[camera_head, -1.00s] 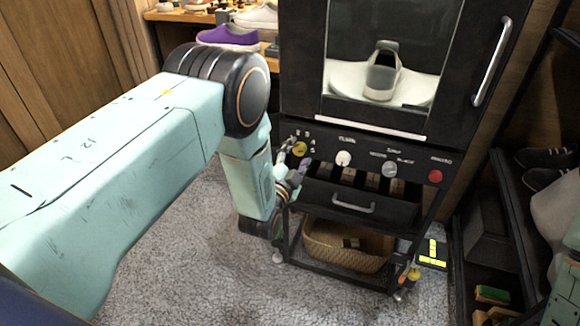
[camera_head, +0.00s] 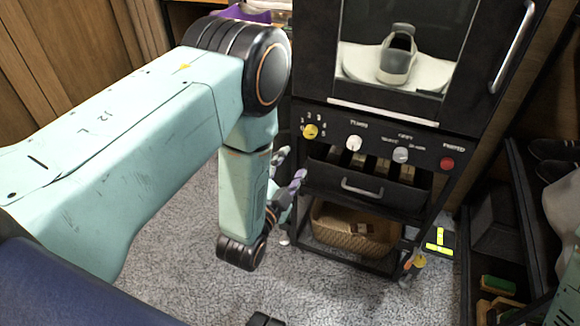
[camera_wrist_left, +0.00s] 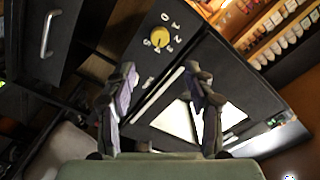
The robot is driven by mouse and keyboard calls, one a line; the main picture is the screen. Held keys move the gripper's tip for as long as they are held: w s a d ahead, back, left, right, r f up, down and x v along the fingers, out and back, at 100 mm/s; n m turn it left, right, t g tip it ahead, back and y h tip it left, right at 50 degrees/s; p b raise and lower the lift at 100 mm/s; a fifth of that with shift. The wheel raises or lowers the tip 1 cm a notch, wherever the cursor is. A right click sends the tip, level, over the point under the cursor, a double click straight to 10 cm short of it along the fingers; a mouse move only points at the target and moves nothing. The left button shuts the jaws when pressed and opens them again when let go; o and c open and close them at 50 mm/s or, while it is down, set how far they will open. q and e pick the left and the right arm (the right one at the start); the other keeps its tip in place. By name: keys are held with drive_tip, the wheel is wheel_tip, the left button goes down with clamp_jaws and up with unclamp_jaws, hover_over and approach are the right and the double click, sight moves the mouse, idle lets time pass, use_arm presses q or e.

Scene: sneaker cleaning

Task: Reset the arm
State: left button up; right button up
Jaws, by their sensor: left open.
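My left arm comes in from the left in the head view, bent at the elbow. Its gripper (camera_head: 290,172) hangs in front of the black machine's (camera_head: 372,135) left side, below the yellow knob (camera_head: 310,131). In the left wrist view the gripper (camera_wrist_left: 160,95) has its two fingers spread with nothing between them. The yellow knob (camera_wrist_left: 160,37) lies beyond the fingertips, apart from them. A grey and white shoe (camera_head: 396,55) sits on a white stand behind the machine's window. My right gripper is not seen.
The machine's drawer (camera_head: 366,188) is below the knobs, with a wicker basket (camera_head: 352,232) on the lower shelf. A dark shoe rack (camera_head: 522,190) stands at the right. A purple shoe (camera_head: 243,12) is at the back. Grey carpet (camera_head: 190,290) in front is open.

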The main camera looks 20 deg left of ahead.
use_arm(q)
drive_tip(key=s+a+f+n+g+p, duration=0.1)
drive_tip(key=s+a+f+n+g, duration=0.1)
drive_tip(key=s+f+n+g, duration=0.85)
drive_tip(key=s+a+f+g+p, duration=0.1)
drive_tip(key=s+g+p, duration=0.2)
drive_tip(key=s, duration=2.1)
drive_tip(key=n+g, duration=0.1)
drive_tip(key=g, duration=0.3)
drive_tip(key=shift+s+a+y, duration=0.3)
drive_tip(key=shift+f+g, duration=0.15)
drive_tip(key=shift+g, duration=0.1)
